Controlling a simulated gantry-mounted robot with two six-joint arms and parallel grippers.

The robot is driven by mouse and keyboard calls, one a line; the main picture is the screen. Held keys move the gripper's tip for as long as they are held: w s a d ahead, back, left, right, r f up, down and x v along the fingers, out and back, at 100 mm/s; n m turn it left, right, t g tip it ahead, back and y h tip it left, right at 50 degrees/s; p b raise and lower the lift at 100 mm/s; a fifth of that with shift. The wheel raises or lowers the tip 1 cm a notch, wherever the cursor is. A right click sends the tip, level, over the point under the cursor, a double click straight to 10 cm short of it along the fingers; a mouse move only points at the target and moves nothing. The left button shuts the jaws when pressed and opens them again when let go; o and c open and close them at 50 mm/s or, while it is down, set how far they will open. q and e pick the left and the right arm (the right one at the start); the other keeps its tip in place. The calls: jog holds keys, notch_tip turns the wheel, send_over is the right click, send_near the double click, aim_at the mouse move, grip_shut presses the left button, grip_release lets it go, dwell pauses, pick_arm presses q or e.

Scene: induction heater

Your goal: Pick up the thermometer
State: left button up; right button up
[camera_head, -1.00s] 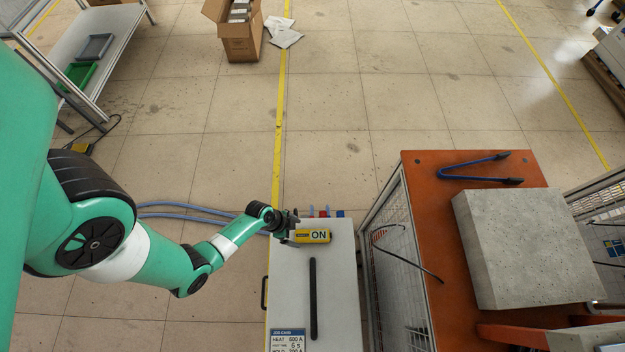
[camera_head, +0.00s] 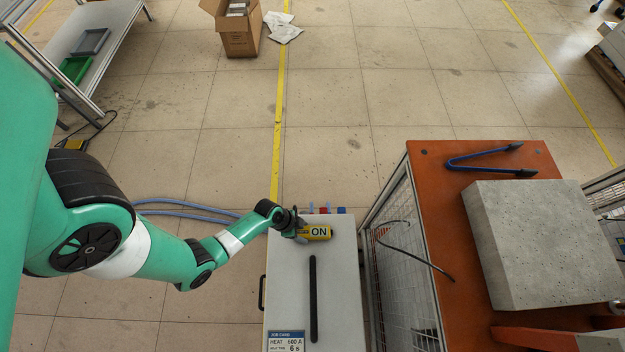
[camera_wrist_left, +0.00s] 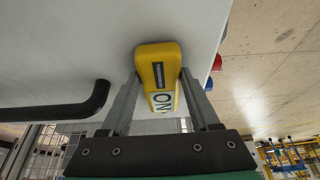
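The thermometer looks to be the yellow device (camera_head: 317,232) marked ON, at the back of the grey cabinet top (camera_head: 338,285). My left gripper (camera_head: 296,226) is at its left end. In the left wrist view the thermometer (camera_wrist_left: 159,70) sits between the two fingertips of my left gripper (camera_wrist_left: 159,85), one finger close against each side, so it looks shut on it. The head view does not show clearly whether it is clear of the surface. My right gripper is not in view.
A black bar (camera_head: 313,300) lies on the cabinet in front of the thermometer, above a job card (camera_head: 287,341). Red and blue fittings (camera_head: 325,210) line the back edge. A mesh fence (camera_head: 400,260) and orange bench (camera_head: 440,180) stand to the right.

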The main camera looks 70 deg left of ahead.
aim_at(308, 233)
pick_arm(q)
grip_shut()
jog(key=shift+r, duration=0.15)
jog(key=r+p, duration=0.4)
jog(key=shift+s+d+r, duration=0.15)
jog(key=shift+s, duration=0.05)
jog(key=s+d+r+p, duration=0.7)
jog(key=s+d+r, duration=0.1)
jog(key=s+d, duration=0.1)
jog(key=shift+s+d+r, duration=0.2)
jog(key=shift+s+r, duration=0.1)
jog(key=shift+s, duration=0.05)
